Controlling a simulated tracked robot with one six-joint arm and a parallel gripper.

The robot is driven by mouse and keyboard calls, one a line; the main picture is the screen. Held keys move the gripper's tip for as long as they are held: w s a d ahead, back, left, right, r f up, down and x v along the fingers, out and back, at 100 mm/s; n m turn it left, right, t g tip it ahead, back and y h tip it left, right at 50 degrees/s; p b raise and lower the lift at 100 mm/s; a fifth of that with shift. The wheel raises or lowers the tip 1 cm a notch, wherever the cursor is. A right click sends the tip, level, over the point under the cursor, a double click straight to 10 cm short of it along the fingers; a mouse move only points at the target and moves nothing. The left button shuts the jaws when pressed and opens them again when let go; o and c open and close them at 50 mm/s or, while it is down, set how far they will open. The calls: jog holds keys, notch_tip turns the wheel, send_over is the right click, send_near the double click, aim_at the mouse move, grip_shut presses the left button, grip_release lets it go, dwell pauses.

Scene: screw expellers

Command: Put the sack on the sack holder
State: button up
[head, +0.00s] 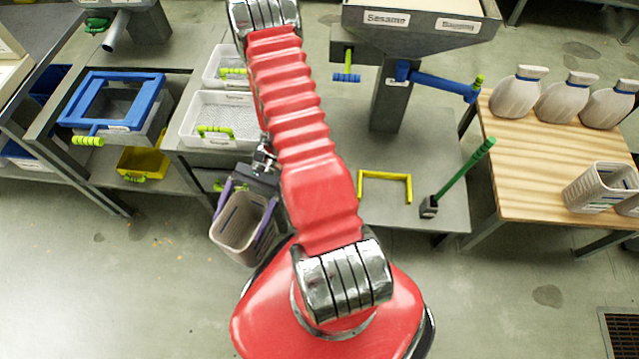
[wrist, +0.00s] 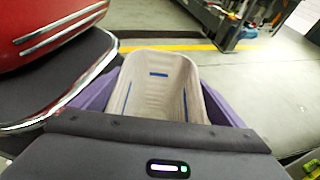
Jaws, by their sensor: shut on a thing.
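My gripper (head: 246,205) hangs at the left of my red arm in the head view. Its purple fingers are shut on an open beige sack (head: 236,238), one finger on each side. The sack is clear of the tables, above the floor, with its mouth up. In the wrist view the sack (wrist: 160,85) shows its pale ribbed inside and blue marks between the purple fingers. I cannot tell for sure which fitting is the sack holder; a yellow U-shaped bracket (head: 385,174) stands empty on the grey table below the Sesame hopper.
A wooden table (head: 520,150) at the right holds closed sacks (head: 518,92) and open sacks (head: 600,188). White bins (head: 222,118) and a blue frame (head: 118,98) are at the left. The near floor is clear.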

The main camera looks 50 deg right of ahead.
jog(key=s+d+f+n+g+h, duration=0.3)
jog(key=s+d+n, duration=0.1)
jog(key=s+d, duration=0.4)
jog(key=s+d+f+n+g+h, duration=0.3)
jog(key=s+d+n+g, duration=0.15)
jog(key=d, duration=0.55)
jog(key=s+d+f+n+g+h, duration=0.3)
jog(key=s+d, duration=0.4)
jog(key=d, duration=0.2)
jog(key=s+d+f+n+t+h, duration=0.2)
jog(key=d+n+h, duration=0.8)
jog(key=d, duration=1.5)
jog(key=shift+d+h, duration=0.15)
jog(key=shift+h, duration=0.55)
jog(key=shift+f, duration=0.15)
jog(key=shift+f, duration=2.8)
jog(key=shift+f, duration=2.05)
jog(key=shift+s+f, duration=0.1)
jog(key=shift+f, duration=0.05)
